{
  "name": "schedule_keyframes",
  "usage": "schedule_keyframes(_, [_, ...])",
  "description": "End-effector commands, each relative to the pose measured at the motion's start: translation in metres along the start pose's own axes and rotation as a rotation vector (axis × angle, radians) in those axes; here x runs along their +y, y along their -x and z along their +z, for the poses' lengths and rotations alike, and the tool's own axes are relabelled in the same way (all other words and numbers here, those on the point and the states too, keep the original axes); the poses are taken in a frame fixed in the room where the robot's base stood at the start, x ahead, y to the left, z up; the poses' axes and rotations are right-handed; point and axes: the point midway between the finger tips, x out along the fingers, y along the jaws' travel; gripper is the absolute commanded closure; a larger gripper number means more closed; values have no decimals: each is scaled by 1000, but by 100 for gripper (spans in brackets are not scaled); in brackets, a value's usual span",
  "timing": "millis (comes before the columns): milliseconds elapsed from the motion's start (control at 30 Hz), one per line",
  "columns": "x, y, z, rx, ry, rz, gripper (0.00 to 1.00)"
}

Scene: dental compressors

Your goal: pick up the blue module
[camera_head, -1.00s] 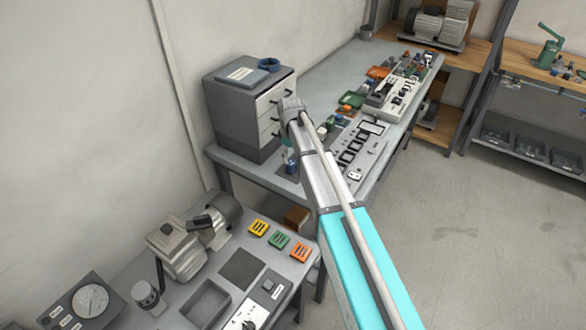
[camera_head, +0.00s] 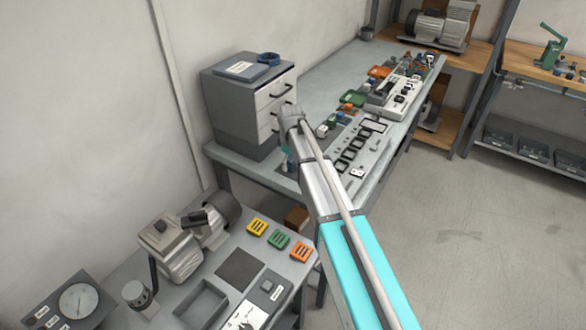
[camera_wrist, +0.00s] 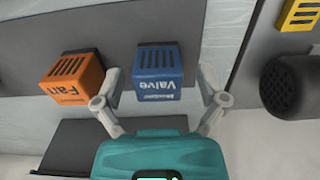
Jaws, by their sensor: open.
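The blue module (camera_wrist: 158,75), labelled Valve, lies in the middle of the wrist view on a grey surface. My gripper (camera_wrist: 160,84) is open, with one finger on each side of the module and a visible gap at each side. I cannot tell how far the fingertips are above the surface. In the head view, my arm partly hides the gripper, and a small blue piece (camera_head: 291,165) shows just below its teal part.
An orange Fan module (camera_wrist: 73,80) sits close left of the gripper. A dark cylinder (camera_wrist: 290,86) and a yellow module (camera_wrist: 300,14) are at right. In the head view, a drawer cabinet (camera_head: 235,105) stands close behind my gripper on the bench.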

Motion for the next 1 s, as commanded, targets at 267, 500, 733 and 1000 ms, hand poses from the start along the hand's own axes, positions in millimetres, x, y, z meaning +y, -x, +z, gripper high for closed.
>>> schedule_keyframes(267, [0, -1, 0, 0, 0, 0, 9])
schedule_keyframes(500, [0, -1, 0, 0, 0, 0, 9])
schedule_keyframes(733, [0, -1, 0, 0, 0, 0, 33])
schedule_keyframes(1000, [0, -1, 0, 0, 0, 0, 83])
